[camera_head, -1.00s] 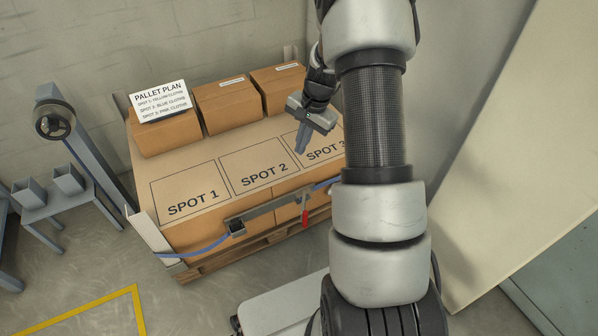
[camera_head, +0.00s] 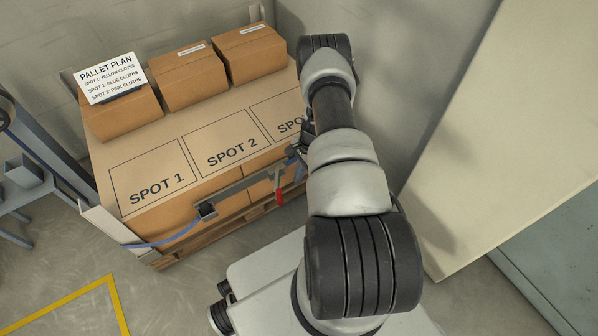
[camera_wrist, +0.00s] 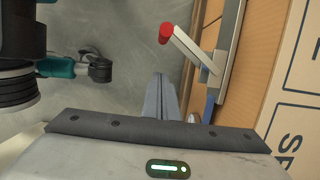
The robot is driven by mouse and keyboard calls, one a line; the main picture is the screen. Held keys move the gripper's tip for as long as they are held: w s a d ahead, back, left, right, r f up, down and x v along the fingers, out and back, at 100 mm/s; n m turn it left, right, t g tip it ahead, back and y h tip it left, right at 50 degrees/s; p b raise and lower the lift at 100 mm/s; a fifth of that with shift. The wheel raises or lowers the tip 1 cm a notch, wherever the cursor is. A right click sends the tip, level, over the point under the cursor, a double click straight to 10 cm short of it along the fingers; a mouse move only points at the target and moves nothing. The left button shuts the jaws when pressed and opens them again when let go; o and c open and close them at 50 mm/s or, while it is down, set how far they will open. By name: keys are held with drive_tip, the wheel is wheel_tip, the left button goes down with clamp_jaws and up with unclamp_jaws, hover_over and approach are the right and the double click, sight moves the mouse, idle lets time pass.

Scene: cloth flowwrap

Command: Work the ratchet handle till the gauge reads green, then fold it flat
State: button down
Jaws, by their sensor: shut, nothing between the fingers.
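The ratchet handle, a grey lever with a red grip (camera_head: 279,196), hangs at the front of the pallet load in the head view. In the wrist view its red end (camera_wrist: 166,33) sticks out from a grey rail (camera_wrist: 229,45). My gripper (camera_wrist: 160,82) is shut and empty, its fingers beside the lever and apart from it. In the head view the gripper is mostly hidden by my arm, near the rail's right end. A dark box (camera_head: 207,210) sits at the rail's left end; I cannot tell if it is the gauge. No gauge reading is legible.
A blue strap (camera_head: 165,240) runs left from the dark box around the load. Cartons (camera_head: 188,82) and a pallet plan sign (camera_head: 106,78) stand at the back of the load. A beige panel (camera_head: 490,130) is on the right. Floor is open in front left.

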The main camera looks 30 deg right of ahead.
drive_tip(key=a+f+b, duration=0.1)
drive_tip(key=a+f, duration=0.3)
drive_tip(key=a, duration=0.1)
drive_tip(key=shift+f, duration=0.15)
drive_tip(key=shift+s+a, duration=0.1)
drive_tip(key=shift+a, duration=0.05)
